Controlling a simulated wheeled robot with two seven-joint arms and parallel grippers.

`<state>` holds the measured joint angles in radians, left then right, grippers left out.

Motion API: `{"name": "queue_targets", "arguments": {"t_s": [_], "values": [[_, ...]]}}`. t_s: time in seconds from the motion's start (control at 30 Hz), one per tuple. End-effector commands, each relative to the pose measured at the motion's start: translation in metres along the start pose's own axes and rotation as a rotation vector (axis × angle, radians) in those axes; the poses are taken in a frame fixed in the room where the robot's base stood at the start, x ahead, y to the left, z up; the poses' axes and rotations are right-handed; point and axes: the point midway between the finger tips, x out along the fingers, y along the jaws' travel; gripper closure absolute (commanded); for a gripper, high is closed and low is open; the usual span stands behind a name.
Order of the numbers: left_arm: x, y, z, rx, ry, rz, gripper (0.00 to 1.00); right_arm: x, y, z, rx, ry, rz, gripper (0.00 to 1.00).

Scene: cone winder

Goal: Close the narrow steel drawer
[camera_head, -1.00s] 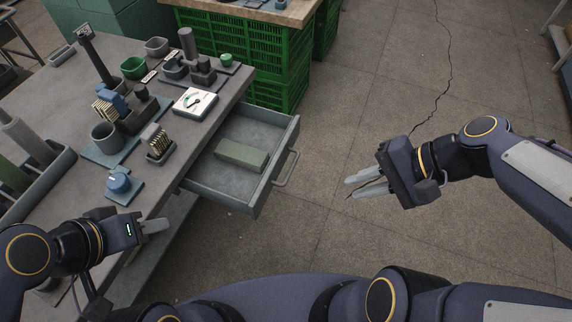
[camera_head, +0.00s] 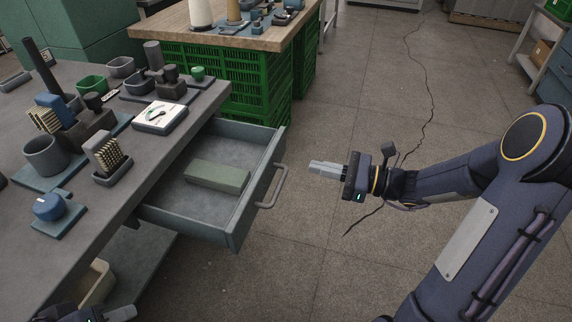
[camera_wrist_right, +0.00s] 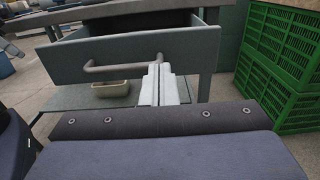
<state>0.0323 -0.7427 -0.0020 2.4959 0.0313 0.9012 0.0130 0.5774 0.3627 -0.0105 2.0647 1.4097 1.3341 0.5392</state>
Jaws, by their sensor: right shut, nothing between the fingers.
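The grey steel drawer (camera_head: 237,222) stands pulled out from the right side of the workbench, with a green block (camera_head: 217,176) lying inside. Its bar handle (camera_head: 273,188) is on the front panel. My right gripper (camera_head: 312,168) is shut and empty, to the right of the handle and apart from it, fingers pointing at the drawer. In the right wrist view the shut fingers (camera_wrist_right: 158,86) overlap the right end of the handle (camera_wrist_right: 122,66), in front of the drawer front (camera_wrist_right: 140,55). My left gripper (camera_head: 122,314) shows only partly at the bottom edge; its jaw state is unclear.
A beige bin (camera_head: 97,284) sits on the shelf below. Green crates (camera_head: 250,85) stand behind the drawer under a wooden table.

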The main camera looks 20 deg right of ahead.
Motion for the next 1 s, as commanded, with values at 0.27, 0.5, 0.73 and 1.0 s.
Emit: {"name": "queue_targets", "arguments": {"t_s": [0.27,0.5,0.73,1.0], "values": [[0.016,-0.007,0.008,0.000,0.000,0.000,0.64,0.058,0.001,-0.003,-0.003,-0.001,0.005,1.00],[0.021,-0.010,0.011,0.000,-0.001,0.000,0.64,0.081,0.001,-0.001,-0.002,0.001,0.003,1.00],[0.021,-0.010,0.011,0.000,-0.001,0.000,0.64,0.084,0.000,0.000,-0.002,0.001,0.001,1.00],[0.021,-0.010,0.011,0.000,0.000,0.000,0.64,0.085,0.000,0.000,-0.002,0.001,0.002,1.00]]}}
